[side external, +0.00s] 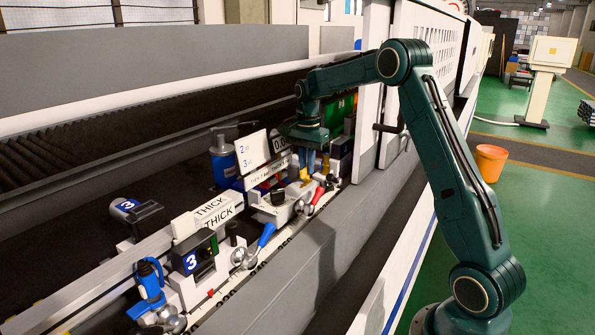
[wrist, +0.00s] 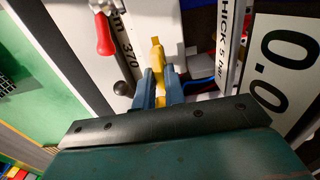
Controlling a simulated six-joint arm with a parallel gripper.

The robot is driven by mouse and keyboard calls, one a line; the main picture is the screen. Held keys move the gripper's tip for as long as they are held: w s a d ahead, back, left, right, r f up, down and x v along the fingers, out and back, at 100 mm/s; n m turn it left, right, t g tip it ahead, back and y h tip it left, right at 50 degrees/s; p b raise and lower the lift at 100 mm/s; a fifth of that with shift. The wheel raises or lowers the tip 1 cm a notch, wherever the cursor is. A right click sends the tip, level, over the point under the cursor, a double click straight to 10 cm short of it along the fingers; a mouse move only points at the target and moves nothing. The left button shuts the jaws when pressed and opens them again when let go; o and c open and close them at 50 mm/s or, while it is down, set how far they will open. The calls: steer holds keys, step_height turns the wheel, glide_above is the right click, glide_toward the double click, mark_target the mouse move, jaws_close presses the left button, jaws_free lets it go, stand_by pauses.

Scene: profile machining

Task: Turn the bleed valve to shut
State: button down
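The bleed valve appears to be the yellow handle (wrist: 156,52), which stands up from a pale fitting in the wrist view. It also shows as a small yellow piece (side external: 304,175) below my wrist in the side view. My gripper (wrist: 160,75) has its two blue fingers on either side of the yellow handle. The handle fills the space between them, and its upper end sticks out past the fingertips. In the side view my gripper (side external: 307,160) is small and partly hidden among the fittings. The valve's body and any open or shut marks cannot be made out.
A red-handled lever (wrist: 104,35) lies left of the fingers, with a black knob (wrist: 122,88) below it. A white number panel (wrist: 285,60) is close on the right. A blue bottle (side external: 223,160) and a blue-handled lever (side external: 266,235) stand along the rail.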

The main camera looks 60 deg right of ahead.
steer(key=shift+m, duration=2.3)
